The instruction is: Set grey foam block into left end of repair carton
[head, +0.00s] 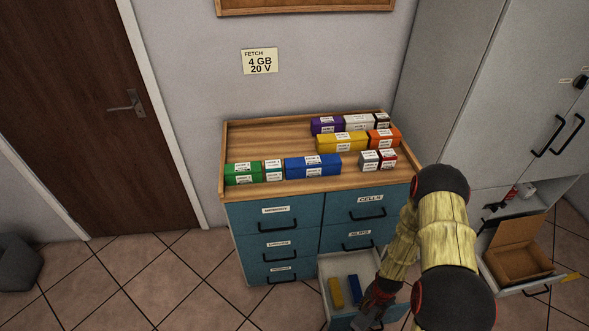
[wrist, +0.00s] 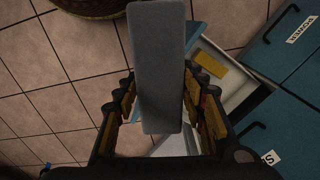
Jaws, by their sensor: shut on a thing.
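The grey foam block (wrist: 157,65) is long and flat and stands out lengthwise from my gripper (wrist: 160,108) in the wrist view. My gripper is shut on it, with a finger on each side. In the head view my gripper (head: 377,303) is low, over the open drawer's right side, and a grey end of the block (head: 367,317) shows there. The repair carton (head: 518,262) is an open brown box with its lid up, at the right in the head view, well apart from my gripper. Its inside is partly visible and looks empty.
The open drawer (head: 325,287) holds a yellow block (head: 336,292) and a blue block (head: 354,290). Several coloured boxes stand on the blue chest's wooden top (head: 270,140). The carton sits by the grey cabinet (head: 470,90).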

